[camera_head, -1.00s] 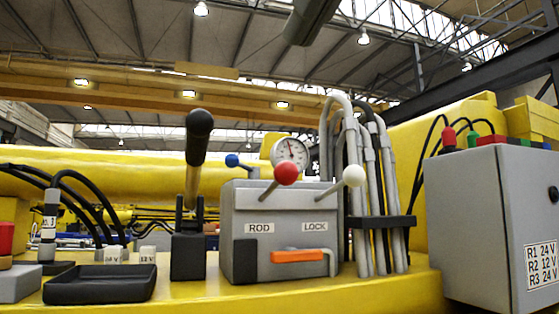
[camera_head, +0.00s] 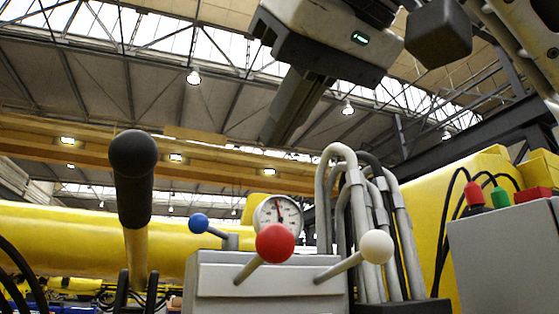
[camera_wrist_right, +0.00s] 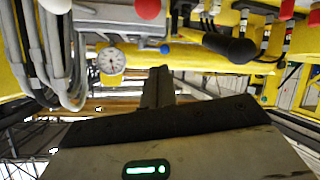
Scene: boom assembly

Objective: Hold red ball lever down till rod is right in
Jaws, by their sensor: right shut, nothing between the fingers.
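The red ball also shows at the top edge of the right wrist view (camera_wrist_right: 148,8). My right gripper (camera_head: 274,132) is shut and empty, pointing down above the gauge and the red ball, with a clear gap between. In the right wrist view its fingers (camera_wrist_right: 158,82) are together, apart from the levers. My left gripper is out of view. I cannot make out the rod; the front of the box is cut off.
A white ball lever (camera_head: 377,246) stands right of the red one, a blue ball lever (camera_head: 199,223) left. A gauge (camera_head: 278,214) is behind. Grey hoses (camera_head: 340,200) rise at the right, a tall black-handled lever (camera_head: 133,180) at the left, a grey cabinet (camera_head: 505,255) far right.

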